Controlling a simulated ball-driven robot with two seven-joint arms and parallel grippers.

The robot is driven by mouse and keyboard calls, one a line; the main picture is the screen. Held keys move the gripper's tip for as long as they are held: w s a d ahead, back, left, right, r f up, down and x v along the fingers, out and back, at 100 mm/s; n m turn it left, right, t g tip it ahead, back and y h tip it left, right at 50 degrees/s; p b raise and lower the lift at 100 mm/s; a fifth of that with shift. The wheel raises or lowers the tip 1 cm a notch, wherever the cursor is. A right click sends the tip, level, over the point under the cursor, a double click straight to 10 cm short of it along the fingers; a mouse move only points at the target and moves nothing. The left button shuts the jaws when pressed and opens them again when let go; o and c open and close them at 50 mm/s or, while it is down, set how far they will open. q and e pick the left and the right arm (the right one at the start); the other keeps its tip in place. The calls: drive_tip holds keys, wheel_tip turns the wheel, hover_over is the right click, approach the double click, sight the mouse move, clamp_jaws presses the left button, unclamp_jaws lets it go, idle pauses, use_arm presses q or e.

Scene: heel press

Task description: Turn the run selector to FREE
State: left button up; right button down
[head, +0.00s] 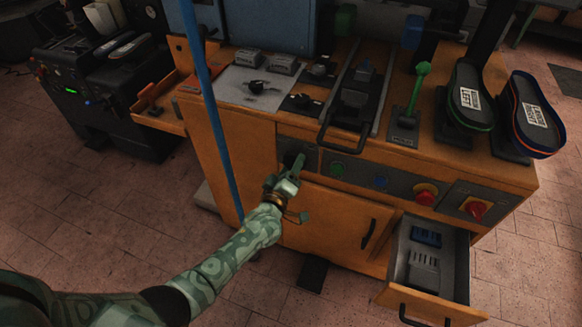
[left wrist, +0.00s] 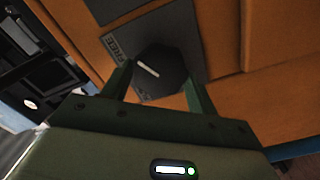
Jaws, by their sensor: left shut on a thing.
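The run selector is a dark faceted knob (left wrist: 163,72) with a white pointer line, on a grey plate (left wrist: 190,25) on the orange cabinet front. In the left wrist view the pointer line slants toward the upper left, and a label that seems to read FREE stands at the plate's upper-left edge. Another marking lower on the plate is partly hidden. My left gripper (head: 294,170) reaches the plate in the head view; in the left wrist view its two fingers (left wrist: 160,88) are shut on the knob's sides. My right gripper is not in view.
An open drawer (head: 455,275) juts out below. A blue pole (head: 207,90) stands left of my forearm.

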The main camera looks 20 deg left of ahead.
use_arm(q)
drive_tip(key=shift+f, duration=0.1)
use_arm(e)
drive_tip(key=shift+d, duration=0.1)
use_arm(q)
drive_tip(key=o, duration=1)
drive_tip(key=shift+c, duration=0.2)
drive_tip(key=s+p, duration=0.4)
drive_tip(key=s, duration=1.2)
drive_tip(key=shift+s+a+p, duration=0.15)
drive_tip(key=shift+a+p, duration=0.1)
drive_tip(key=shift+p, duration=0.1)
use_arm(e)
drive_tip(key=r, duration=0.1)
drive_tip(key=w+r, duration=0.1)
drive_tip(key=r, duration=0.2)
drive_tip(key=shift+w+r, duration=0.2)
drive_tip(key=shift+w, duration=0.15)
